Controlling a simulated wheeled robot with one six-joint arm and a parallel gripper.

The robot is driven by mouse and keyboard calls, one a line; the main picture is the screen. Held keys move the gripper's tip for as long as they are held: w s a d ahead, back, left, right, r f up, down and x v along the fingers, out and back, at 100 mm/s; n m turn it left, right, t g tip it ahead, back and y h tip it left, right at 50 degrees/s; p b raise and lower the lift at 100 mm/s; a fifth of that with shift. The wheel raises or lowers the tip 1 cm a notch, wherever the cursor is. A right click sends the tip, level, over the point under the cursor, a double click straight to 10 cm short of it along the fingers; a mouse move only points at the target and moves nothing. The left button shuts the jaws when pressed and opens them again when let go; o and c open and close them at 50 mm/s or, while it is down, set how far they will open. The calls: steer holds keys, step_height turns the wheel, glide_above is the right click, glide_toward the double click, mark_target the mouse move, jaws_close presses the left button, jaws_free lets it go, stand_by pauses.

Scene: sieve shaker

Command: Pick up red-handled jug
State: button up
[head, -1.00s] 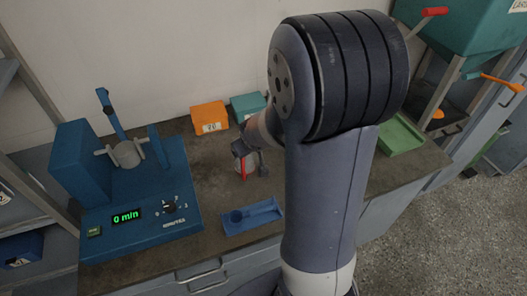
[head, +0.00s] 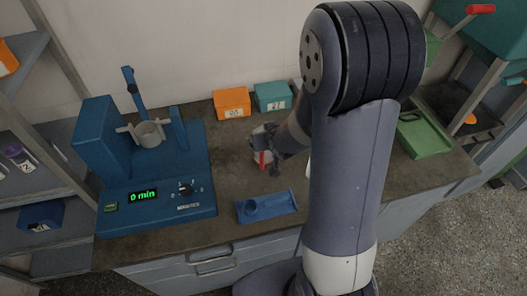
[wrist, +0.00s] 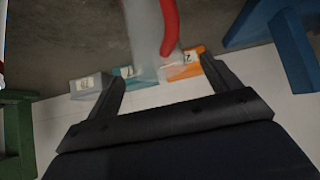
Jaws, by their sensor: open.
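The red-handled jug stands on the bench in the head view, partly covered by my gripper; its red handle (head: 263,160) faces the front. In the wrist view the pale, translucent jug (wrist: 146,32) reaches in from the top edge, with the curved red handle on its right side. My gripper (wrist: 163,72) is open, its two dark fingers apart, with the jug's near end in line with the gap between them. In the head view my gripper (head: 268,140) is right at the jug. I cannot tell whether they touch.
A blue shaker (head: 155,190) showing "0 min" stands to the left. A blue tray (head: 267,206) lies in front of the jug. Orange (head: 232,103) and teal (head: 272,96) boxes stand along the wall. A green tray (head: 424,136) is at the right.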

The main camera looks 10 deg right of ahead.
steer(key=x, duration=0.3)
steer(key=shift+f, duration=0.5)
steer(key=shift+w+f, duration=0.45)
steer(key=shift+w, duration=0.05)
steer(key=shift+c, duration=0.3)
steer(key=c, duration=1.2)
